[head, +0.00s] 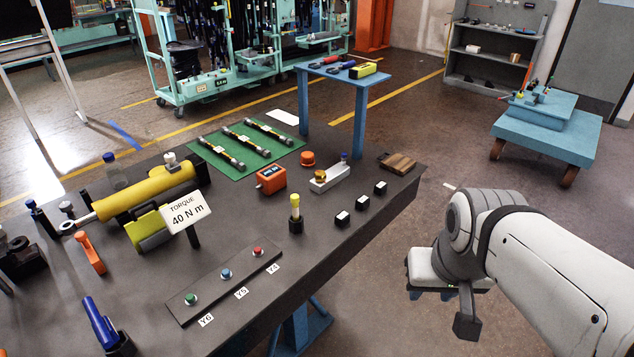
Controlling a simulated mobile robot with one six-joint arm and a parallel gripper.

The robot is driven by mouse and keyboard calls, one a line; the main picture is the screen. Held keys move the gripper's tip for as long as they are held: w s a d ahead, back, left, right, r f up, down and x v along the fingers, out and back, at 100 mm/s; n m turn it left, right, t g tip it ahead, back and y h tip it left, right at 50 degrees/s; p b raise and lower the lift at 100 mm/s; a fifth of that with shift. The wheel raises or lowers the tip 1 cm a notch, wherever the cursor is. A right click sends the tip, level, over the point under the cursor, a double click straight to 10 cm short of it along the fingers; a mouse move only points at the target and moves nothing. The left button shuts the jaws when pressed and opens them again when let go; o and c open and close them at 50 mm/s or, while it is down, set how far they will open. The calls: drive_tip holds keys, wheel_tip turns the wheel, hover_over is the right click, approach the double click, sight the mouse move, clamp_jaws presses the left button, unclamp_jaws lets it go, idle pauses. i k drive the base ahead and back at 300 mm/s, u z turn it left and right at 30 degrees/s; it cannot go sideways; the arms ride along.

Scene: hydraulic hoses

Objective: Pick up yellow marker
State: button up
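A yellow-topped marker-like object (295,209) stands upright on the dark workbench, its lower end in a small black base. It is near the bench's front right edge, left of three small black-and-white blocks. My gripper (443,290) is at the end of my white and grey arm at the right, out past the bench edge over the floor. It is well to the right of the yellow marker and does not touch it. Its fingers are partly hidden by its own body, and their opening is unclear. I see nothing held in it.
The workbench (300,260) also bears a yellow cylinder (150,192), a torque sign (186,212), a button strip (225,280), an orange box (271,179) and a blue upright tool (100,322). A green mat (219,167) with hoses lies behind. Open floor surrounds my arm.

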sight(295, 197)
drive_tip(key=u, duration=0.15)
drive_tip(key=i, duration=0.9)
drive_tip(key=z, duration=0.05)
